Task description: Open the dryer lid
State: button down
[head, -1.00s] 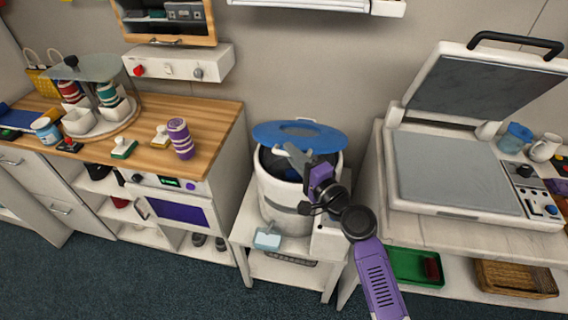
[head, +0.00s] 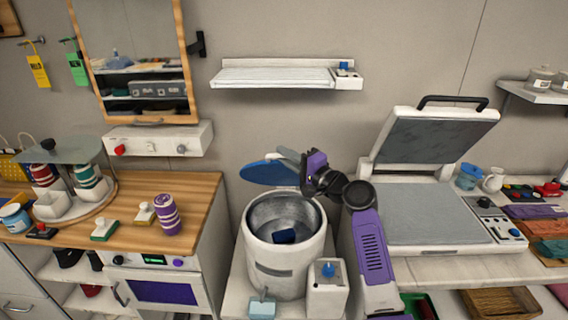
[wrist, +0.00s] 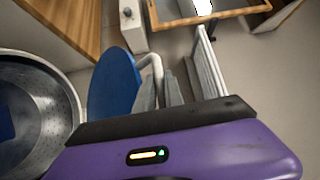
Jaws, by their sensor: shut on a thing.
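The dryer is a white round tub (head: 275,268) with an open metal drum and a small dark blue item (head: 284,236) inside. Its blue lid (head: 266,173) is raised above the back of the tub, leaving the drum mouth uncovered. My gripper (head: 291,158) is at the right side of the lid, with its grey fingers shut on the lid's handle. In the wrist view the lid (wrist: 115,84) stands on edge left of the fingers, and the pale bent handle (wrist: 152,66) runs to them. The fingers partly hide the handle.
A white box with a blue knob (head: 328,286) stands at the tub's front right. A wooden counter (head: 205,200) is on the left, and a press with a raised top (head: 430,215) is on the right. A white wall shelf (head: 275,77) hangs above the lid.

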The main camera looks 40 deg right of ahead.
jog(key=c, duration=1.5)
grip_release()
jog(key=shift+f, duration=0.1)
jog(key=shift+o, duration=0.2)
jog(key=shift+s, duration=0.1)
jog(key=shift+s+f, duration=0.15)
jog(key=shift+s, duration=0.1)
jog(key=s+d+b, duration=0.1)
jog(key=s, duration=0.6)
jog(key=shift+b, duration=0.35)
jog(key=shift+d, duration=0.1)
jog(key=shift+c, duration=0.2)
